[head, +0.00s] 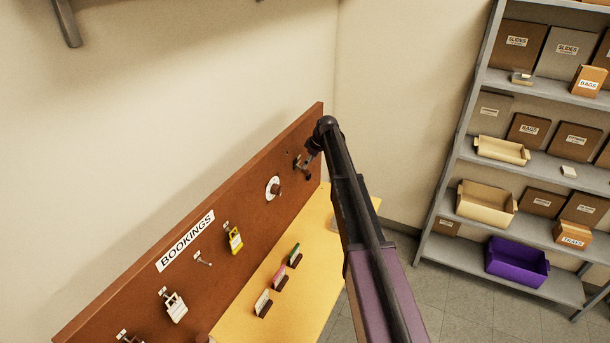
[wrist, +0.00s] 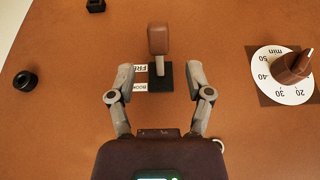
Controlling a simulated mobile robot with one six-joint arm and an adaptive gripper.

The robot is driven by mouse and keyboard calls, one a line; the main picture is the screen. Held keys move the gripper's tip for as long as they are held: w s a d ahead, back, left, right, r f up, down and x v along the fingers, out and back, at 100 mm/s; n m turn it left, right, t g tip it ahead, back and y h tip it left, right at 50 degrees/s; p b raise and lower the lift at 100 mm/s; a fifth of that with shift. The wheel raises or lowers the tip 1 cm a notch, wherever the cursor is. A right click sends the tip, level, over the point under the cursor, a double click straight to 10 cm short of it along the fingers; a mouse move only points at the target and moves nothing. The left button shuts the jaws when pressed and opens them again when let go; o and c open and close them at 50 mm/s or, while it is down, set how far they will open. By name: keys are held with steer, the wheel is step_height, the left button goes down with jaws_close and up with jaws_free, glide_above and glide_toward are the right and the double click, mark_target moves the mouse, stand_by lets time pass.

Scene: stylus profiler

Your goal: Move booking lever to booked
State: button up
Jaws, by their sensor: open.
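The booking lever has a brown handle (wrist: 158,40) on a short metal stem, set in a black base plate (wrist: 160,84). In the wrist view its handle points to the top of the picture, the side of the label that starts "FRE" (wrist: 140,70). A label starting "BOOK" (wrist: 140,87) is below it, partly hidden. My gripper (wrist: 161,70) is open and empty, one finger on each side of the lever's stem and base, apart from the handle. In the head view my gripper (head: 306,163) is at the board's far end, where the lever cannot be made out clearly.
A white dial with a brown knob (wrist: 292,68) is right of my gripper. Black knobs (wrist: 25,80) are to the left. The brown bookings board (head: 120,290) carries hooks and tags, including a yellow tag (head: 235,240). A yellow bench (head: 300,270) lies below; shelves (head: 480,165) stand right.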

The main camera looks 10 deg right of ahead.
mark_target(303, 170)
steer(key=shift+b+x, duration=1.95)
steer(key=shift+x, duration=0.45)
steer(key=shift+d, duration=0.1)
jaws_close()
